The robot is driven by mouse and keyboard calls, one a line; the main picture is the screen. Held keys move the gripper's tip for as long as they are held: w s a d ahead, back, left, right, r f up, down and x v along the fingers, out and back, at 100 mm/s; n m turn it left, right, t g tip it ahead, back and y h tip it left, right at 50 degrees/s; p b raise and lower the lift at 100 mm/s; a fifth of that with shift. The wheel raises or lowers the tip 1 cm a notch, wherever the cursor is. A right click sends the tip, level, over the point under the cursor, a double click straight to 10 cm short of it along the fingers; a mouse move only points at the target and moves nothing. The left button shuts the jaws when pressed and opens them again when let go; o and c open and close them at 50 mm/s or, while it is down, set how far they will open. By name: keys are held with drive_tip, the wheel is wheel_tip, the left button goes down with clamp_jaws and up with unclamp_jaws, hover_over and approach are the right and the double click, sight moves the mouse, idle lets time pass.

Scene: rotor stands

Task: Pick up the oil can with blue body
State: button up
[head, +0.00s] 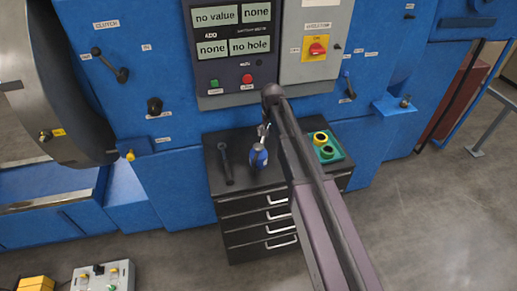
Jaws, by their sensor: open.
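The oil can with blue body (259,157) stands on the black top of a drawer cabinet (238,178), left of my arm in the picture. Its blue body has a lighter mark, and a thin greyish part rises above it, close to my arm in the picture. My arm crosses the view from the lower right up to the middle and covers part of the cabinet top. I cannot make out my gripper in this view.
A dark long-handled tool (226,164) lies left of the can. A teal tray (333,158) with yellow and green ring-shaped parts sits at the right of the cabinet top. A blue machine (180,190) with a control panel (236,84) stands behind. Grey floor (420,230) is open at the right.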

wheel_tip(320, 180, up, 3)
drive_tip(key=p, duration=0.2)
hover_over(259, 146)
drive_tip(key=shift+s+f, duration=0.15)
drive_tip(key=shift+f, duration=0.05)
drive_tip(key=shift+f+b, duration=0.15)
drive_tip(key=shift+b, duration=0.2)
wheel_tip(259, 146, down, 8)
drive_tip(key=b, duration=0.8)
drive_tip(key=shift+f, duration=0.2)
drive_tip(key=shift+a+f+b, duration=0.1)
drive_tip(key=shift+f+b, duration=2.5)
drive_tip(key=shift+b, duration=0.25)
drive_tip(key=shift+c, duration=0.2)
drive_tip(key=shift+r, duration=0.1)
drive_tip(key=c, duration=1.2)
